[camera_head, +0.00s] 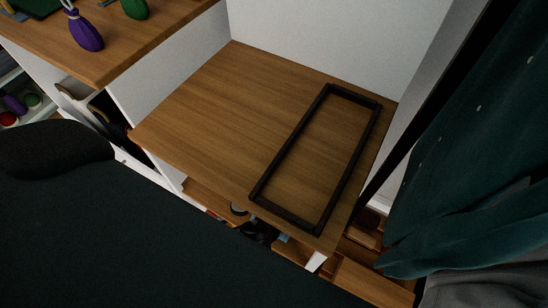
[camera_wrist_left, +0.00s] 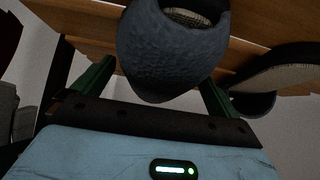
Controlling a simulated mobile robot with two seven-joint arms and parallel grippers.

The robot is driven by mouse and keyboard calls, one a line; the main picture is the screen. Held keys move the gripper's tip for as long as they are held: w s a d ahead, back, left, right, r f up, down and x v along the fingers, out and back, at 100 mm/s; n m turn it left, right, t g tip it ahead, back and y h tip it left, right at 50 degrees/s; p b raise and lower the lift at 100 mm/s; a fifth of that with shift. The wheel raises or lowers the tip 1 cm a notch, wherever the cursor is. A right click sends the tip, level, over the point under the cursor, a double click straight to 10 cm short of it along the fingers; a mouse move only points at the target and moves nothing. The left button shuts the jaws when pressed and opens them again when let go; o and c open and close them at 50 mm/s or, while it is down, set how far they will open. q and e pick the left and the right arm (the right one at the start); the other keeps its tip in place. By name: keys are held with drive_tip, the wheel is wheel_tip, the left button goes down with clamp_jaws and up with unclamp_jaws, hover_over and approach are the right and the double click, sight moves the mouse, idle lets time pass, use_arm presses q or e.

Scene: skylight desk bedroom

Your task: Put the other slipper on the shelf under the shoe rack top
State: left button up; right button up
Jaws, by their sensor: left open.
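In the left wrist view a dark grey slipper (camera_wrist_left: 160,55) hangs large in front of my left gripper (camera_wrist_left: 155,88). The gripper's green fingers are open, one on each side of the slipper, and I cannot tell whether they touch it. A second dark slipper (camera_wrist_left: 275,75) with a pale woven inside is at the right, by a wooden board (camera_wrist_left: 262,25). In the head view the wooden top (camera_head: 215,105) hides most of what is below it; part of a lower wooden board (camera_head: 365,282) shows. Dark shapes under its front edge are too small to identify. My right gripper is in neither view.
A black rectangular frame (camera_head: 265,187) lies on the wooden top. A desk (camera_head: 150,45) with a purple item (camera_head: 86,32) is at upper left. A dark chair-like surface (camera_head: 120,230) fills the lower left. A green curtain (camera_head: 470,150) hangs at the right.

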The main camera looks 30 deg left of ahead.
use_arm(q)
drive_tip(key=p+v, duration=0.1)
drive_tip(key=v, duration=0.8)
drive_tip(key=shift+s+r+p, duration=0.25)
drive_tip(key=shift+r+p, duration=0.05)
drive_tip(key=shift+p, duration=0.1)
drive_tip(key=s+a+g, duration=0.1)
drive_tip(key=s+a, duration=0.2)
drive_tip(key=s, duration=0.9)
drive_tip(key=s+a+f+m+g+h, duration=0.1)
drive_tip(key=s+a, duration=0.2)
drive_tip(key=s, duration=0.9)
drive_tip(key=shift+s+g+h, duration=0.3)
drive_tip(key=shift+s, duration=0.05)
drive_tip(key=shift+f, duration=0.1)
drive_tip(key=shift+c, duration=0.2)
